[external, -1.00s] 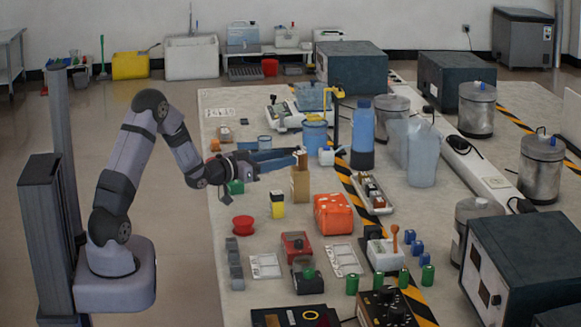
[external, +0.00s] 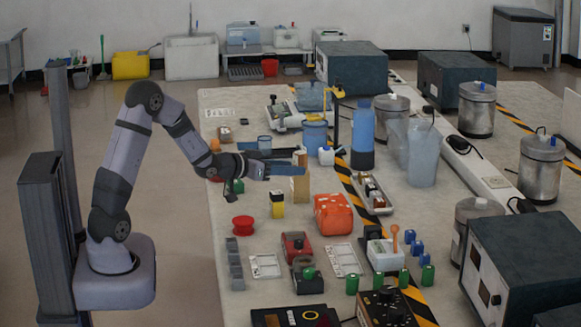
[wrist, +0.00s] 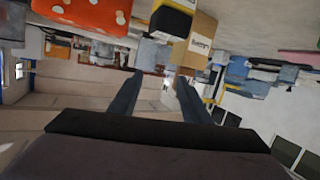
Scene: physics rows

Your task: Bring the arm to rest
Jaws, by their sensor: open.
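My gripper (external: 299,161) is open, with its two blue fingers stretched to the right over the left part of the table. It also shows in the wrist view (wrist: 160,77), where the fingers stand apart with nothing between them. In the external view a tan cardboard box (external: 299,187) stands just below the fingertips and is partly covered by them. It also appears beyond the fingers in the wrist view (wrist: 196,42). I cannot tell whether the fingers touch it. My arm is bent, with its elbow raised.
A yellow-black block (external: 277,205), a red spool-like piece (external: 243,225) and an orange spotted block (external: 333,215) are near the gripper. A blue bottle (external: 362,138) and clear beaker (external: 424,155) stand to the right. The floor left of the table (external: 222,290) is open.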

